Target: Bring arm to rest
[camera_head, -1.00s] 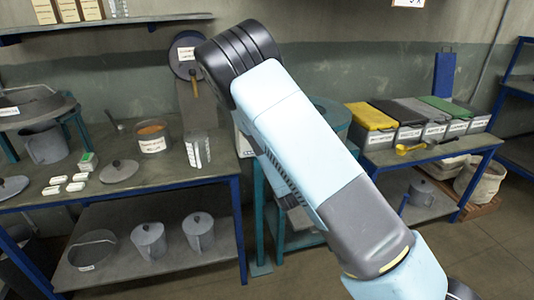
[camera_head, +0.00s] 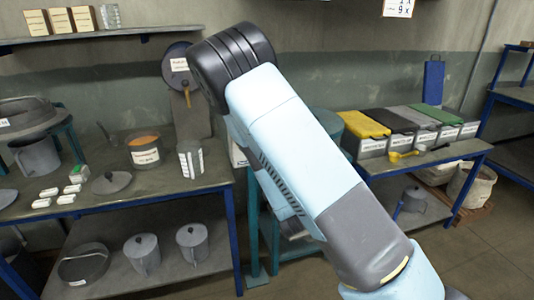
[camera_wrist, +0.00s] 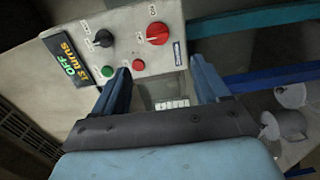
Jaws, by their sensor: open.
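My arm crosses the middle of the head view, bent at a dark elbow. My gripper does not show there; it is in the wrist view (camera_wrist: 160,85), with its two blue fingers apart and nothing visible held between them. Beyond the fingers in the wrist view is a grey control panel (camera_wrist: 120,30). It carries a red knob (camera_wrist: 157,33), a black knob (camera_wrist: 103,38), small green and red buttons, and a display reading "OFF". How far the fingertips are from the panel I cannot tell.
A left bench (camera_head: 110,215) holds a pot of orange material (camera_head: 144,150), a grey jug (camera_head: 37,157), a lid and small white blocks. A right bench (camera_head: 440,155) carries lidded bins and a yellow scoop (camera_head: 402,155). Open floor (camera_head: 480,255) lies at the lower right.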

